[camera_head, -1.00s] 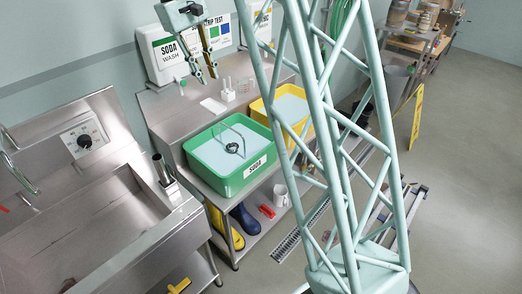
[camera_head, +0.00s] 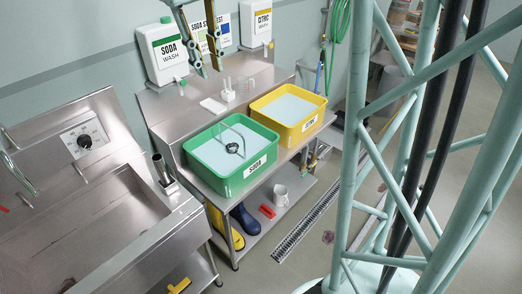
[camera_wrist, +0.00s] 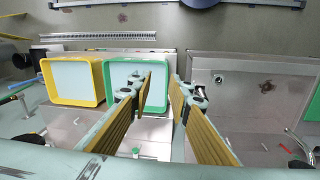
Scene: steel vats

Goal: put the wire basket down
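A thin wire hoop with a small dark ring (camera_head: 232,148), which looks like the wire basket, stands in the green SODA tub (camera_head: 226,190). Most of the basket is hidden in the pale liquid or too fine to make out. My gripper (camera_head: 210,69) is up above the back of the bench, apart from the hoop. In the wrist view its two ridged fingers (camera_wrist: 160,85) are spread with nothing between them. The green tub (camera_wrist: 109,56) shows behind the left finger there.
A yellow tub (camera_head: 317,129) stands right of the green one. White jugs (camera_head: 163,54) and a small rack (camera_head: 228,92) are at the back. A steel sink (camera_head: 90,215) is at the left. Boots (camera_head: 245,218), a red item and a mug (camera_head: 280,194) are on the lower shelf.

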